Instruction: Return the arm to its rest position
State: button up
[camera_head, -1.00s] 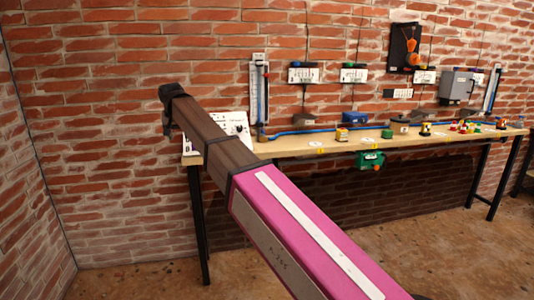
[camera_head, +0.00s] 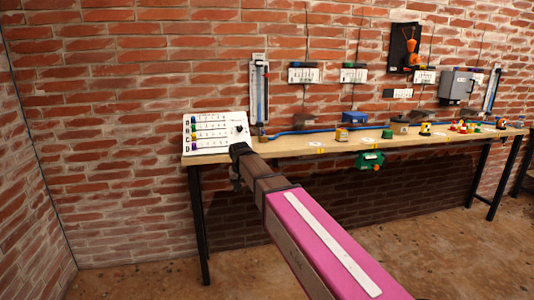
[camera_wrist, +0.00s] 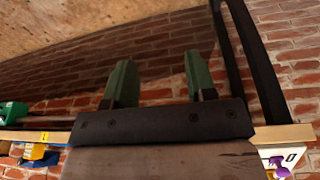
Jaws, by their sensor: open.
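My arm reaches from the lower right of the head view toward the left end of the workbench (camera_head: 290,148). My gripper (camera_head: 237,178) is at its far end, in front of the bench's left front edge and just below the white panel. The wrist view shows my gripper (camera_wrist: 158,85) with two green fingers spread apart and nothing between them. The bench edge (camera_wrist: 45,137) runs behind the gripper in the wrist view. The fingers are hard to make out in the head view.
A white panel (camera_head: 205,135) with coloured knobs stands at the bench's left end. A green box (camera_head: 370,160) hangs at the front edge. Several small items stand toward the right. A black bench leg (camera_head: 199,225) is near my gripper. Open floor (camera_head: 140,280) lies at left.

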jog(key=s+d+f+g, duration=0.1)
jog(key=s+d+f, duration=0.5)
jog(key=d, duration=0.3)
jog(key=s+d+f+m+g, duration=0.1)
jog(key=s+d+f, duration=0.6)
jog(key=d+f, duration=0.2)
jog(key=s+d+f, duration=0.6)
jog(key=d+f, duration=0.1)
jog(key=d, duration=0.4)
jog(key=shift+s+d+f+m+g, duration=0.2)
jog(key=shift+s+f+m+g, duration=0.1)
jog(key=shift+f+m+g, duration=0.1)
dwell(1.2)
